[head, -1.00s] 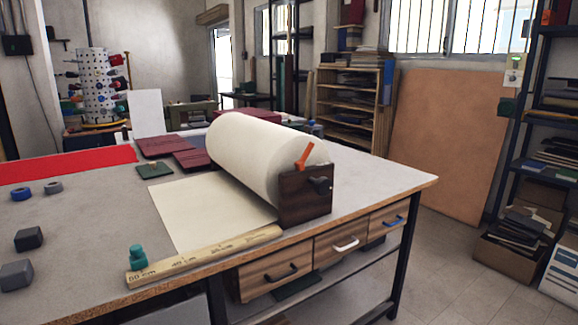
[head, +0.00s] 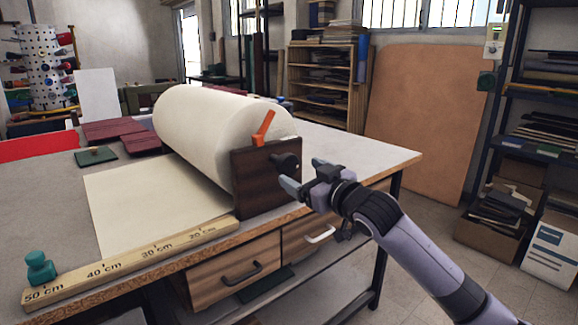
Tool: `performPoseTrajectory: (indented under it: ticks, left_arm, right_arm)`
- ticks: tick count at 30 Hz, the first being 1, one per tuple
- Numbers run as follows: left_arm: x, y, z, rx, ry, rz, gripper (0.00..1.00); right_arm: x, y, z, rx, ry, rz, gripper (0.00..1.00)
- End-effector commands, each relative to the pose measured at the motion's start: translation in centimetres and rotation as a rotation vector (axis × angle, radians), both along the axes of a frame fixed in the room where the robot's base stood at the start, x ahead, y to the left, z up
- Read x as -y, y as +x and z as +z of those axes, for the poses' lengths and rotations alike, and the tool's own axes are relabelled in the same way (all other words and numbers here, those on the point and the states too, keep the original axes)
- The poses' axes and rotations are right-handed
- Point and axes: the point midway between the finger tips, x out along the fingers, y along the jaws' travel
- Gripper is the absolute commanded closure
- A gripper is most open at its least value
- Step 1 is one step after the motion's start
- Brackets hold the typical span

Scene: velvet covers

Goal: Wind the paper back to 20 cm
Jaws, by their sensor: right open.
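A large roll of cream paper (head: 215,130) sits on the workbench behind a dark wooden end block (head: 262,185). Its flat sheet (head: 145,203) lies unrolled to the left, its free end near the 40 cm label. A wooden ruler (head: 130,262) runs along the front edge, marked 50 cm at left down to 20 cm by the block. A dark crank knob (head: 285,162) sticks out of the block, and an orange lever (head: 263,128) stands above it. My right gripper (head: 302,176) is open and empty, just right of the knob. Contact with it cannot be told. My left gripper is out of view.
A teal weight (head: 40,267) stands at the ruler's 50 cm end. Dark red covers (head: 112,130) and a green piece (head: 96,156) lie behind the sheet. Drawers with handles (head: 240,272) are under the bench top.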

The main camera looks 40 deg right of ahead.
Motion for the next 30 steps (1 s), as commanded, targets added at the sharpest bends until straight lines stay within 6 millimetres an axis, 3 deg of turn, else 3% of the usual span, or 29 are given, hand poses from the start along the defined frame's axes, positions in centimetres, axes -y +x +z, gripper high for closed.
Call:
performPoseTrajectory:
  ticks: [18, 30]
  left_arm:
    - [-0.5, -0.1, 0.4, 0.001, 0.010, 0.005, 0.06]
    - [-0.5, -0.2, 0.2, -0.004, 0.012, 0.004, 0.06]
  right_arm:
    - [0.1, 6.2, 0.2, 0.002, 0.001, -0.001, 0.17]
    - [0.1, 7.1, 0.1, 0.001, 0.000, -0.001, 0.17]
